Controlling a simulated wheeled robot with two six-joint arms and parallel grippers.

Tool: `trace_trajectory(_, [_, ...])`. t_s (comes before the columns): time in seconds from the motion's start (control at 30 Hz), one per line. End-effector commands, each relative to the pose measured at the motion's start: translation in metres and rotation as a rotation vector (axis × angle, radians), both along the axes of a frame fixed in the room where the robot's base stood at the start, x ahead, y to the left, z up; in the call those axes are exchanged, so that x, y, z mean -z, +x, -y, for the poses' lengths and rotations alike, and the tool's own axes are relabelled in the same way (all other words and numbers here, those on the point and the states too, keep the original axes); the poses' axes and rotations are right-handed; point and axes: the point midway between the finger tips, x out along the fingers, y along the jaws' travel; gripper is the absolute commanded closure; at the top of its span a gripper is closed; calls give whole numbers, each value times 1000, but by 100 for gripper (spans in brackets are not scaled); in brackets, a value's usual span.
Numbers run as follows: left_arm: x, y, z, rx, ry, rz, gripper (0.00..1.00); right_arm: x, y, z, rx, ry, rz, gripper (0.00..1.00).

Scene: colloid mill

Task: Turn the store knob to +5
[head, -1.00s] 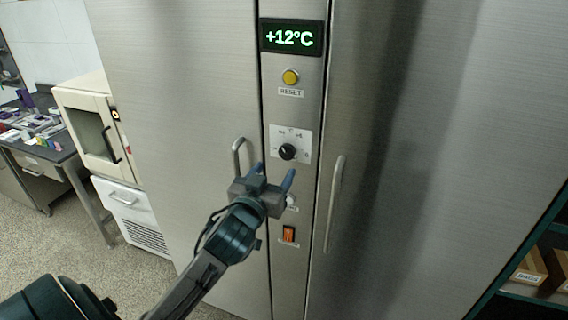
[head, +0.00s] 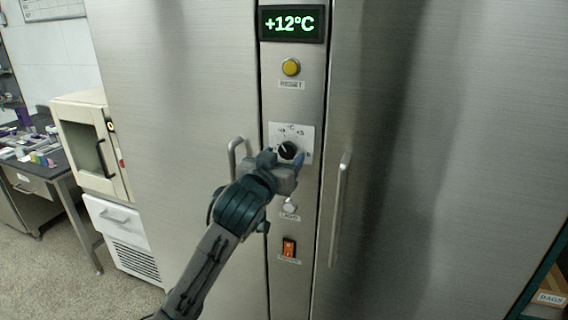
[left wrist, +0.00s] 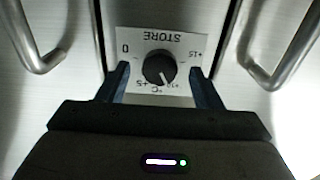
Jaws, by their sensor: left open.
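The store knob (head: 287,150) is a round black knob on a white plate (head: 306,131) in the steel panel between two doors. In the left wrist view the knob (left wrist: 159,67) appears upside down, with the word STORE and marks 0, +5, +10 and +15 around it. Its white pointer line is near the +10 mark. My left gripper (head: 284,159) is open at the knob. In the wrist view its two fingers (left wrist: 160,72) stand on either side of the knob, with a gap visible on each side. The green display (head: 290,23) reads +12°C. My right gripper is not in view.
A yellow reset button (head: 291,67) is above the knob plate. A light button (head: 290,207) and an orange-red switch (head: 289,247) are below. Door handles stand left (head: 234,160) and right (head: 338,210) of the panel, close to my left arm.

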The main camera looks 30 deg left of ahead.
Motion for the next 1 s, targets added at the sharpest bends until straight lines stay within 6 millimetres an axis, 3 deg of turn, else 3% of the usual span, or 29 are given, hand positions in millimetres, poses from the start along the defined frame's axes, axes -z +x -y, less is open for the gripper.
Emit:
trace_trajectory(0.13, [0, 11, -2, 1, -1, -1, 40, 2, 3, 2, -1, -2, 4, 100])
trace_trajectory(0.43, [0, 14, -3, 1, 0, -1, 40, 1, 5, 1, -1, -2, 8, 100])
trace_trajectory(0.47, [0, 14, -3, 1, 0, -1, 43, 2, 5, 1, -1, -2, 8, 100])
trace_trajectory(0.6, [0, 14, -3, 1, 0, -1, 70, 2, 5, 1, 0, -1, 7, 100])
trace_trajectory(0.7, [0, 14, -3, 1, 0, -1, 85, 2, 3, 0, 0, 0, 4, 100])
trace_trajectory(1.0, [-1, 14, -3, 1, 34, -9, 85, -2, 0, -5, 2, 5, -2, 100])
